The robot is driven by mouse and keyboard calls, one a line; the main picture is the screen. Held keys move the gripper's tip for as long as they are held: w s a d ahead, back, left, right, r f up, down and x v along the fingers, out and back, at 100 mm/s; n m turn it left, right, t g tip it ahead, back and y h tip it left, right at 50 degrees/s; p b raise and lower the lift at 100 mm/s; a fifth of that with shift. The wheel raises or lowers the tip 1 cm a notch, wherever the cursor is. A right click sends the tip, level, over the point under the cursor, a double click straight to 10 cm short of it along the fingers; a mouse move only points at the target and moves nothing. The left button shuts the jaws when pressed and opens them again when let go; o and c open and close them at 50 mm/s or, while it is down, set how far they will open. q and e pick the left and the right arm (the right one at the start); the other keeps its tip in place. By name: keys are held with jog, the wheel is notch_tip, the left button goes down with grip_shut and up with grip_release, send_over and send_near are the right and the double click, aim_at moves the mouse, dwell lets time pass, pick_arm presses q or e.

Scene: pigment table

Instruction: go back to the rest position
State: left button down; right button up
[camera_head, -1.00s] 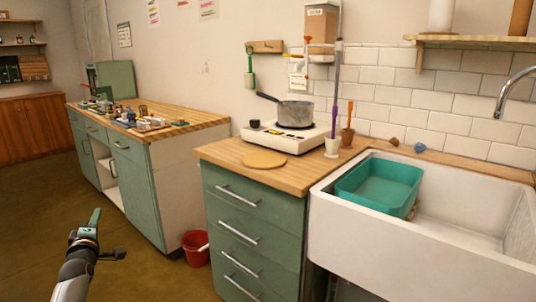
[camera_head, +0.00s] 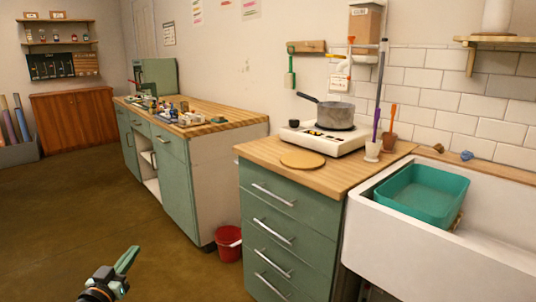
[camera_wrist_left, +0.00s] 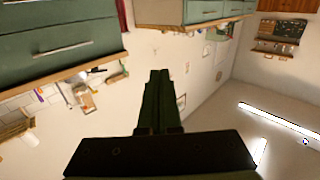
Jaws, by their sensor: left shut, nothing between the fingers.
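My left gripper (camera_head: 127,262) shows at the bottom left of the head view, over the open floor and clear of the counters. Its green fingers are together, with nothing between them. In the left wrist view the shut fingers (camera_wrist_left: 158,95) point away from the camera, and the room appears upside down or strongly tilted behind them. My right gripper is in neither view.
A green drawer cabinet (camera_head: 285,225) stands right of the gripper, with a hot plate (camera_head: 325,138) and grey pot (camera_head: 336,112) on top. A white sink (camera_head: 420,245) holds a teal basin (camera_head: 422,190). A red bucket (camera_head: 228,243) stands on the floor. The floor (camera_head: 90,210) at left is clear.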

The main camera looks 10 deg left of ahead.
pick_arm(q)
jog(key=s+d+f+m+g+h, duration=0.1)
jog(key=s+d+f+m+h, duration=0.25)
jog(key=s+d, duration=0.35)
jog(key=s+d+f+m+g+h, duration=0.1)
jog(key=s+d+f+m+h, duration=0.2)
jog(key=d, duration=0.5)
jog(key=s+d+r, duration=0.3)
jog(key=s+d, duration=0.8)
jog(key=d, duration=0.2)
jog(key=s+a+n+g+y+p, duration=0.2)
jog(key=s+g+p, duration=0.4)
jog(key=p, duration=1.6)
jog(key=shift+s+f+n+g+y, duration=0.4)
jog(key=shift+s+n+y, duration=0.25)
jog(key=shift+s, duration=0.85)
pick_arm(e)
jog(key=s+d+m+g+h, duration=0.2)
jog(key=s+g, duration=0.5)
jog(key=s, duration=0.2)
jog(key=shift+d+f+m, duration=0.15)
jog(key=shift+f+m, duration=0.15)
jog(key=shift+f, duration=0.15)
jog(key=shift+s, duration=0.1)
